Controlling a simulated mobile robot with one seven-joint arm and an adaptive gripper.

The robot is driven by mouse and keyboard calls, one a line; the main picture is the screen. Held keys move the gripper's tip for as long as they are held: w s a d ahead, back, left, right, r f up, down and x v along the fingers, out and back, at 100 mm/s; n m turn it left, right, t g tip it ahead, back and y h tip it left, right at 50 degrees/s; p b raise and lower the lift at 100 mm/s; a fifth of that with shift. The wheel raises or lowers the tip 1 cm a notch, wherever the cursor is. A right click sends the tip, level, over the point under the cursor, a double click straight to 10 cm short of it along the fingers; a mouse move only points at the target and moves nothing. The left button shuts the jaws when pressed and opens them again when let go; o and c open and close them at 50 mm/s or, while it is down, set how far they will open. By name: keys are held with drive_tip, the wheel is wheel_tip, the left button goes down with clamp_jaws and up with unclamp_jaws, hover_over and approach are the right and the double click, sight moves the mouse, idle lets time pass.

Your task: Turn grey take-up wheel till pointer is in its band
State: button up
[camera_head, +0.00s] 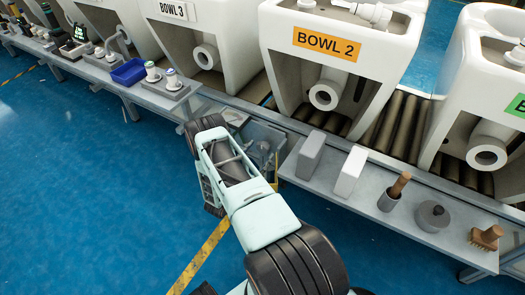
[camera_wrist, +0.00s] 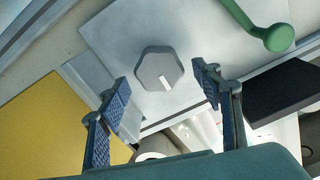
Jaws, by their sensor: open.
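In the wrist view a grey, many-sided wheel (camera_wrist: 157,66) sits on a pale grey plate (camera_wrist: 112,38). A short white mark lies on its face near the lower right edge. My gripper (camera_wrist: 162,80) is open, with one blue-padded finger to the left of the wheel and one to the right. The fingertips appear apart from the wheel, and nothing is held. I cannot make out a pointer scale or a band. In the head view my arm hides the wheel.
A green crank handle (camera_wrist: 268,34) is at the upper right of the wrist view, near the right finger. A dark block (camera_wrist: 282,93) lies below it, and a yellow panel (camera_wrist: 45,120) is at left. A shelf with a wooden-handled tool (camera_head: 399,186) runs right of my arm.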

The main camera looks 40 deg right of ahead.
drive_tip(key=shift+x, duration=1.35)
drive_tip(key=shift+c, duration=0.5)
drive_tip(key=c, duration=1.1)
